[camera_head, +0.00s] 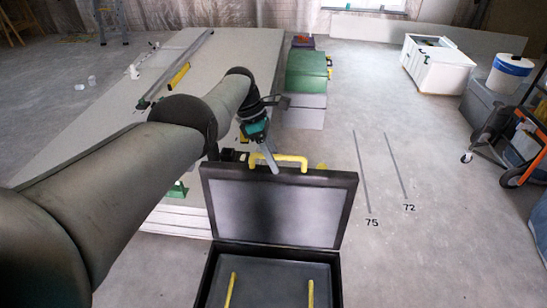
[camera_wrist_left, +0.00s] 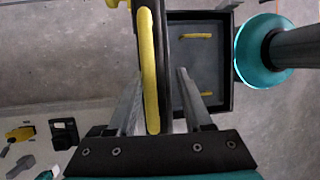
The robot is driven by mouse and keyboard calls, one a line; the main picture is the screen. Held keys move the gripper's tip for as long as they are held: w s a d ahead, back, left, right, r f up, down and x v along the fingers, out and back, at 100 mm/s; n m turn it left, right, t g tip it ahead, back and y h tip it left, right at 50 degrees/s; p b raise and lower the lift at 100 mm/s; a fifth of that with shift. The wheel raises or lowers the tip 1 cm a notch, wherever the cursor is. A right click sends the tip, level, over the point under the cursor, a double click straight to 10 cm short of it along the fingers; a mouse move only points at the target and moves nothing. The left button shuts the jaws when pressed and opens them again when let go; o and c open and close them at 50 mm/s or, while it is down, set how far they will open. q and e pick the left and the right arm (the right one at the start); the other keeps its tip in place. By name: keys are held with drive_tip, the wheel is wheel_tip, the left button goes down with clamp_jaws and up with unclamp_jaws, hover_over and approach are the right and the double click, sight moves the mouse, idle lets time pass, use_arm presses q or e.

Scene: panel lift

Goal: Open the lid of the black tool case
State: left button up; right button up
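The black tool case (camera_head: 207,285) stands at the bottom of the head view with its lid (camera_head: 280,207) raised, showing the grey inside face. A yellow handle (camera_head: 292,158) is on the lid's upper edge. My left gripper (camera_head: 272,166) is at the left part of this handle. In the left wrist view, the fingers of my left gripper (camera_wrist_left: 159,78) stand apart on either side of the yellow handle (camera_wrist_left: 148,70) and the dark lid edge, with a gap showing. The case base (camera_wrist_left: 222,108) lies beyond, with two yellow bars inside. My right gripper is out of view.
A large pale panel (camera_head: 130,100) lies behind my left arm. Green and grey boxes (camera_head: 306,72) stand beyond the case. A white crate (camera_head: 437,68), a bucket (camera_head: 507,75) and an orange cart (camera_head: 530,140) are at the right. The floor right of the case is clear.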

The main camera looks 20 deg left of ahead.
use_arm(q)
drive_tip(key=shift+r, duration=0.15)
drive_tip(key=shift+w+r, duration=0.1)
drive_tip(key=shift+a+r, duration=0.15)
drive_tip(key=shift+r, duration=0.1)
drive_tip(key=p+v, duration=0.3)
drive_tip(key=v, duration=0.4)
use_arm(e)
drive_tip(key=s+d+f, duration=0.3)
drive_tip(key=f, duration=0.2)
use_arm(q)
drive_tip(key=b+v, duration=0.3)
drive_tip(key=v, duration=0.4)
drive_tip(key=shift+b, duration=0.4)
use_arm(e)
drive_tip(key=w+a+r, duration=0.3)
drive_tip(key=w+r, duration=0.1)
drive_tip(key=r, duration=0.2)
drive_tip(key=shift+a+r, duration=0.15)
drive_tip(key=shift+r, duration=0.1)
use_arm(q)
drive_tip(key=shift+r, duration=0.15)
